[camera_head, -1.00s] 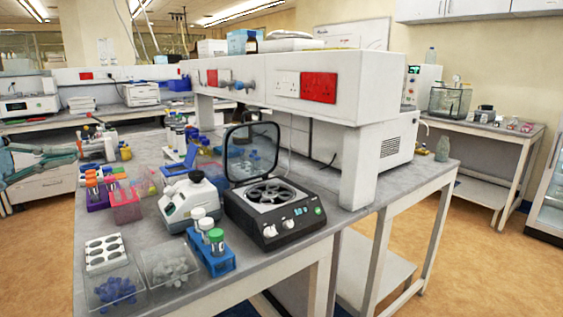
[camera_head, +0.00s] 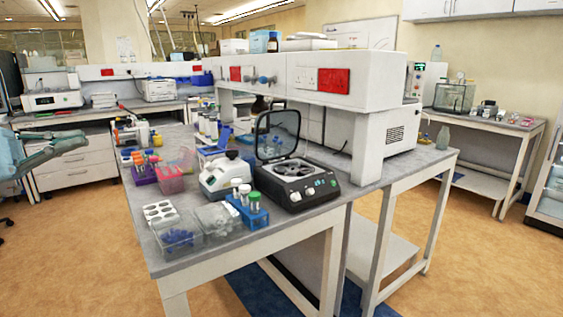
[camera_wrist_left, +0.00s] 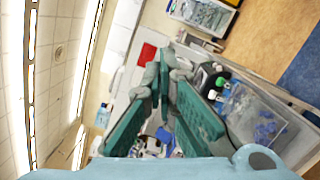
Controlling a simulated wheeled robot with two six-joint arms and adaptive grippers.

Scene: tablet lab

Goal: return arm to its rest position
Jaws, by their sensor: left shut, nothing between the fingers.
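My left gripper (camera_head: 72,142) is in the head view at the left edge, with its teal fingers pointing right. It is shut and empty, in the air to the left of the workbench. In the left wrist view its long teal fingers (camera_wrist_left: 163,95) fill the middle and the bench shows sideways behind them. My right gripper is in neither view.
The workbench (camera_head: 190,258) carries a black open-lid centrifuge (camera_head: 300,188), a white device (camera_head: 222,178), a blue tube rack (camera_head: 250,214), clear bins (camera_head: 178,234) and a pink rack (camera_head: 170,181). Open floor (camera_head: 75,240) lies left of the bench.

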